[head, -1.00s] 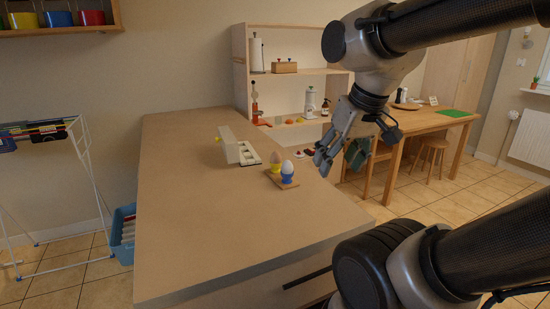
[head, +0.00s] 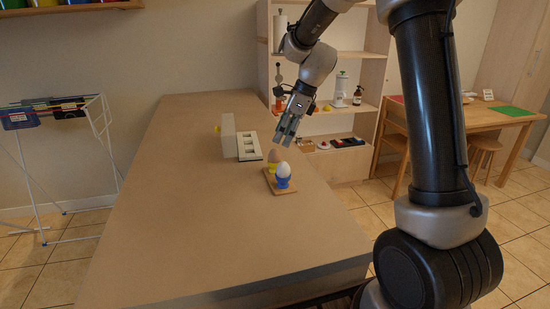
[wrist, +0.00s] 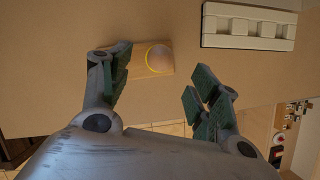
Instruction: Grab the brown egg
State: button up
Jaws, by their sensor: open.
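The brown egg (head: 275,155) sits in a yellow cup on a small wooden board (head: 268,184) on the counter. A white egg (head: 284,170) in a blue cup (head: 283,183) stands on the same board, nearer to me. My gripper (head: 287,138) is open and empty, above and just right of the brown egg in the head view. In the wrist view the brown egg (wrist: 159,58) shows beyond and between my spread fingers, ringed by its yellow cup. The white egg is not visible there; the left finger covers part of the board.
An open white egg carton (head: 249,146) stands behind the board, its lid (head: 228,136) upright. The counter (head: 180,215) is otherwise largely bare. A shelf unit (head: 335,58) stands behind. The counter's right edge is close to the board.

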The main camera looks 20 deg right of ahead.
aim_at(276, 152)
jog(key=x, duration=0.7)
jog(key=shift+w+d+f, duration=0.1)
jog(key=shift+d+f, duration=0.05)
jog(key=shift+f, duration=0.1)
jog(key=c, duration=0.7)
